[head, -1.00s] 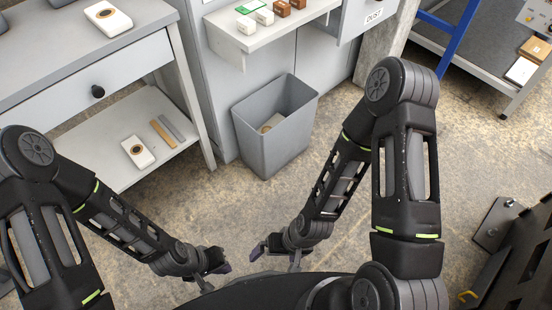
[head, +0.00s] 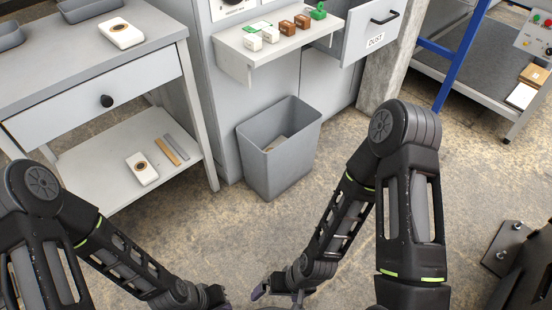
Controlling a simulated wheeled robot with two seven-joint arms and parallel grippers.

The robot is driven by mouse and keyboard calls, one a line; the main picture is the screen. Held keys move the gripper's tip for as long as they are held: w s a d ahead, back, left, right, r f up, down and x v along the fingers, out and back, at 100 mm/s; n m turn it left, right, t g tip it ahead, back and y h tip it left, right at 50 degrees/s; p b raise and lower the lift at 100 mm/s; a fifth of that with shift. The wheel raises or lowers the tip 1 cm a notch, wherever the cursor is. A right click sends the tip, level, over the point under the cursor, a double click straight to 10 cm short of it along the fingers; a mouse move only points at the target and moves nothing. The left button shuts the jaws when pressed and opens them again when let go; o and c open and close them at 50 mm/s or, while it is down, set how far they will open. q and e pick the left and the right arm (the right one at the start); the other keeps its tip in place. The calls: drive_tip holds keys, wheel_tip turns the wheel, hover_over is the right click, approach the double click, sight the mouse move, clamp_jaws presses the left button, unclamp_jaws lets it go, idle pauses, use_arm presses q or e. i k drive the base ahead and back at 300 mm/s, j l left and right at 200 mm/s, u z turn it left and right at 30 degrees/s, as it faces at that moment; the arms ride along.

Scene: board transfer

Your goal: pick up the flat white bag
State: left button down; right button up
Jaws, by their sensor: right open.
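A flat white item (head: 521,96) lies on the grey shelf at the far right, beside a brown box. A white pack with a dark round mark (head: 120,34) lies on the left table top; a similar pack (head: 142,168) lies on the shelf below. I cannot tell for sure which of these is the bag. My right gripper (head: 268,289) is open and seems empty at the bottom middle, far from all of them. My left gripper (head: 217,297) is at the bottom edge, partly cut off; its jaws are unclear.
A grey bin (head: 280,160) with something inside stands on the floor ahead. A small white shelf (head: 262,60) above holds several white, brown and green pieces. A drawer marked DUST (head: 360,45) stands out beside it. A blue post (head: 452,60) rises at right. Floor between is clear.

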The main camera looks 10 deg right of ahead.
sight(123, 36)
drive_tip(key=i+l, duration=0.2)
drive_tip(key=i+l+u, duration=0.1)
drive_tip(key=l, duration=0.3)
drive_tip(key=i+l+u, duration=0.1)
drive_tip(key=i+l, duration=0.3)
drive_tip(key=l, duration=0.2)
